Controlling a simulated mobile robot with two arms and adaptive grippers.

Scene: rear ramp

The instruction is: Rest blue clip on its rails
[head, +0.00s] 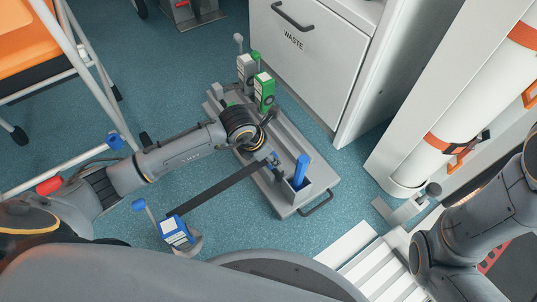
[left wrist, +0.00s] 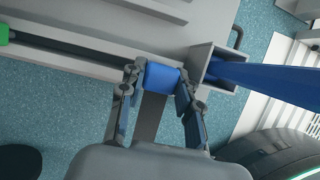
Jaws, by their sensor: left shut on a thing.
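The blue clip (left wrist: 162,77) is between the fingers of my left gripper (left wrist: 158,75) in the left wrist view. A dark strap (left wrist: 149,118) runs from it. In the head view my left gripper (head: 270,157) is at the near side of a long grey tray (head: 290,208) with raised rails (head: 289,133); the clip is small there. The strap (head: 220,189) stretches to a blue-and-white labelled unit (head: 175,232) on the floor. Whether the clip touches the tray is unclear. My right gripper is out of view.
A blue upright piece (head: 301,170) stands in a grey box at the tray's near end. Green (head: 264,92) and grey (head: 246,72) units stand at the far end. A WASTE cabinet (head: 305,55) is behind.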

